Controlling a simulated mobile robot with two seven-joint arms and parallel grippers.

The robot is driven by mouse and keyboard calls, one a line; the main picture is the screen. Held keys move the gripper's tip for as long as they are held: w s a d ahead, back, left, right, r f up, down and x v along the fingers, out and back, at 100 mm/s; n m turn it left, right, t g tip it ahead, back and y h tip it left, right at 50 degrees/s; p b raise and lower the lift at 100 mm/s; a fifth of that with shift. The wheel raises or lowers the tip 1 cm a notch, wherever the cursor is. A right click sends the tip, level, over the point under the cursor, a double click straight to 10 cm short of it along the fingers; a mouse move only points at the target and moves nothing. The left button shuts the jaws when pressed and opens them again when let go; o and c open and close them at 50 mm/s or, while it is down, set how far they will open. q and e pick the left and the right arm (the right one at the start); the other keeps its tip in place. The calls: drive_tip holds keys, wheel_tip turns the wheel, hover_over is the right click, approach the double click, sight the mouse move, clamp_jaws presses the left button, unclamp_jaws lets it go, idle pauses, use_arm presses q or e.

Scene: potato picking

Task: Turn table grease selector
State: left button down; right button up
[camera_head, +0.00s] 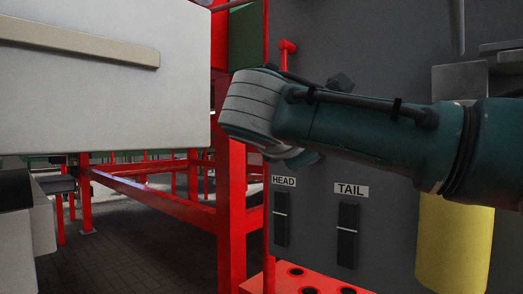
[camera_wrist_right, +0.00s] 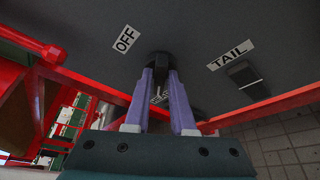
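A grey control panel (camera_head: 390,190) stands on the right in the head view. My right arm reaches across its front, and its wrist hides the gripper there. In the right wrist view my right gripper (camera_wrist_right: 160,78) points at the panel, its two pale purple fingers apart. A black selector knob (camera_wrist_right: 158,60) sits at the fingertips, between or just beyond them. I cannot tell whether the fingers press on it. An OFF label (camera_wrist_right: 125,38) lies up and left of the knob. My left gripper is not in view.
Below my right wrist are black switches under the HEAD label (camera_head: 284,181) and TAIL label (camera_head: 351,190). A red frame post (camera_head: 231,210) stands left of the panel. A yellow cylinder (camera_head: 455,245) is at the right. A large pale panel (camera_head: 90,100) fills the upper left.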

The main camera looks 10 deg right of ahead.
clamp_jaws()
drive_tip(key=shift+m, duration=0.3)
drive_tip(key=m+t+b, duration=0.1)
drive_tip(key=m+b, duration=0.1)
drive_tip(key=m, duration=0.1)
drive_tip(key=m+t+b, duration=0.1)
drive_tip(key=m, duration=0.1)
drive_tip(key=shift+s+d+f+t+h, duration=0.1)
drive_tip(key=shift+f+t+h, duration=0.2)
drive_tip(key=shift+f, duration=0.1)
idle(0.4)
drive_tip(key=shift+o, duration=2.3)
unclamp_jaws()
